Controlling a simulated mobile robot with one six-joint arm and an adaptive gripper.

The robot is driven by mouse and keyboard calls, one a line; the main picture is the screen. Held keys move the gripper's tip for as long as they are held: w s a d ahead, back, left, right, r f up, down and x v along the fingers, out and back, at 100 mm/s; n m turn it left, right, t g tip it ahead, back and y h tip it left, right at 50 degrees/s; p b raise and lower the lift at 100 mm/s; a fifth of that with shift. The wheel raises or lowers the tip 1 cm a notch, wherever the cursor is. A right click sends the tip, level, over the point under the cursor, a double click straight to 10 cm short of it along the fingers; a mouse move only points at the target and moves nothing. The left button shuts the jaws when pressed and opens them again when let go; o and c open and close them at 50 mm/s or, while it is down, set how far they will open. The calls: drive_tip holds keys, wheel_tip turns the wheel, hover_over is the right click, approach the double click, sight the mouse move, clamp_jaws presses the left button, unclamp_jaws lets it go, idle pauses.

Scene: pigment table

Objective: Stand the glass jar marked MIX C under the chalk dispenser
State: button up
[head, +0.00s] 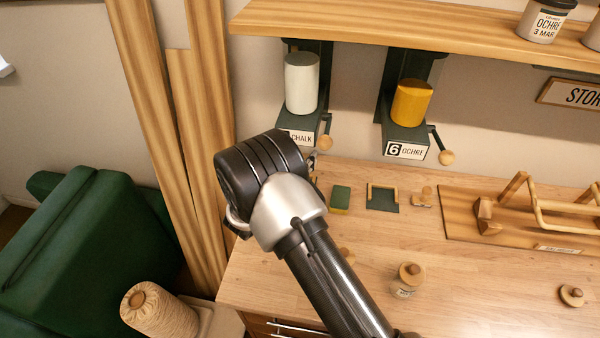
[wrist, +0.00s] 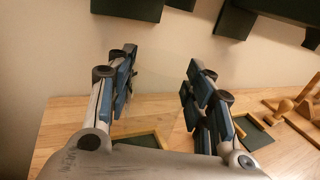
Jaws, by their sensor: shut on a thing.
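The chalk dispenser (head: 301,85) hangs under the shelf, with a white cylinder on top and a part-covered CHALK label. In the wrist view my gripper (wrist: 160,88) has its fingers apart, shut on a clear glass jar (wrist: 158,104) that shows only faintly between them. No MIX C mark is readable. Below and beyond the jar lies a green pad with a wooden frame (wrist: 143,141). I cannot tell whether the jar touches it. In the head view my wrist hides the jar, the fingers and the spot under the chalk dispenser.
The ochre dispenser (head: 411,105) hangs to the right, above another framed pad (head: 383,200). A green and yellow sponge (head: 340,199) lies between. A small jar with a wooden knob (head: 406,281) stands nearer. A wooden rack (head: 470,228) is at right. The front right table is mostly clear.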

drive_tip(key=shift+a+f, duration=0.15)
drive_tip(key=shift+f, duration=0.75)
drive_tip(key=shift+w+f+b, duration=0.1)
drive_tip(key=shift+f+b, duration=0.7)
drive_tip(key=shift+f, duration=1.1)
drive_tip(key=shift+f, duration=0.1)
drive_tip(key=shift+f+b, duration=0.2)
drive_tip(key=shift+b, duration=0.1)
drive_tip(key=o, duration=1.3)
drive_tip(key=shift+r, duration=0.1)
drive_tip(key=shift+r, duration=0.1)
